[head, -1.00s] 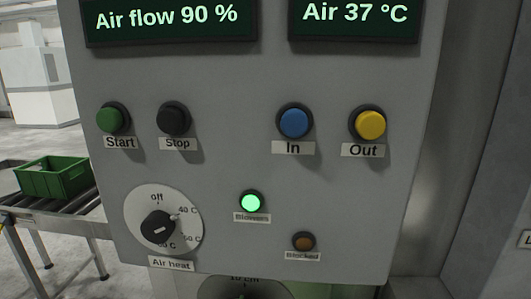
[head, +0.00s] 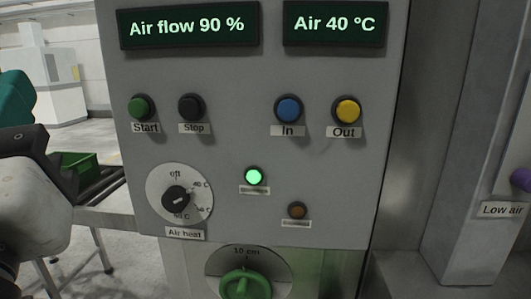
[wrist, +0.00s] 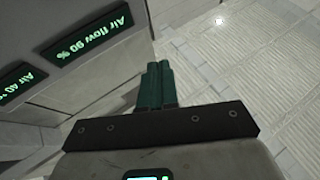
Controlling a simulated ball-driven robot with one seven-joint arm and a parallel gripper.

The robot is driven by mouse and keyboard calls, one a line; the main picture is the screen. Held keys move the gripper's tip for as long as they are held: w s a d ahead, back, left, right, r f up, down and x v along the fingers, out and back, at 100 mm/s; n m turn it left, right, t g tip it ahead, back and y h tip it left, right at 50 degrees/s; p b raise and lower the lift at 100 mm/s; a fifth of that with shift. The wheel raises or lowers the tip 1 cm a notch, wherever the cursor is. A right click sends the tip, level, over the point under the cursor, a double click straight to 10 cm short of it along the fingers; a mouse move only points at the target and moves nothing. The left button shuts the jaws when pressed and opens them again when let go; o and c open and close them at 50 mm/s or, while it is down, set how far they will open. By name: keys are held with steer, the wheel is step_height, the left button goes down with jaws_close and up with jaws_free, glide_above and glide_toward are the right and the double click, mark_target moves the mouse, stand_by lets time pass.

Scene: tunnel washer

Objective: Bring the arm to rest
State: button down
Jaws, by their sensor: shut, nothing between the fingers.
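My gripper (wrist: 158,68) shows in the wrist view, its two green fingers together and empty. It is in the air, apart from the grey control panel (head: 230,148), which is to its left in that view. In the head view part of my arm is at the left edge, in front of the floor and conveyor. The panel displays read "Air flow 90 %" (head: 190,26) and "Air 40 °C" (head: 334,24). The air heat dial (head: 179,195) is below the start button (head: 142,107) and stop button (head: 191,107). The blowers lamp (head: 254,176) glows green.
A green crate (head: 76,168) stands on a conveyor behind my arm. A green handwheel (head: 245,285) is below the panel. The blue In button (head: 288,109), yellow Out button (head: 346,110) and a purple knob (head: 521,180) are to the right. Open floor shows in the wrist view.

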steer(key=w+d+f+g+h, duration=0.2)
steer(key=w+d+f, duration=0.2)
steer(key=f, duration=0.5)
steer(key=w+d+f+m+g+h, duration=0.1)
steer(key=w+d+f+h, duration=0.1)
steer(key=w+d+f, duration=0.3)
steer(key=w+d+f+g+h, duration=0.2)
steer(key=w+d+f, duration=0.3)
steer(key=d+f, duration=0.4)
steer(key=shift+w+d+f+m+g+h, duration=0.15)
steer(key=shift+f+h, duration=0.15)
steer(key=shift+f, duration=0.7)
steer(key=shift+d+f+m+g+h, duration=0.15)
steer(key=shift+f+h, duration=0.15)
steer(key=shift+f, duration=0.7)
steer(key=s+d+f+m+g+h, duration=0.1)
steer(key=s+d+f+g+h, duration=0.15)
steer(key=d+f, duration=0.7)
steer(key=s+d+f+m+g+h, duration=0.1)
steer(key=s+d+f+g, duration=0.3)
steer(key=d+f, duration=0.6)
steer(key=s+d+f+m+g, duration=0.2)
steer(key=s+d+f+g, duration=0.3)
steer(key=s+f, duration=0.7)
steer(key=s+d+f+g+b, duration=0.2)
steer(key=s+f+g+b, duration=0.1)
steer(key=s+f+b, duration=0.7)
step_height(320, 180, down, 4)
steer(key=shift+s+d+f, duration=0.2)
steer(key=shift+s, duration=0.05)
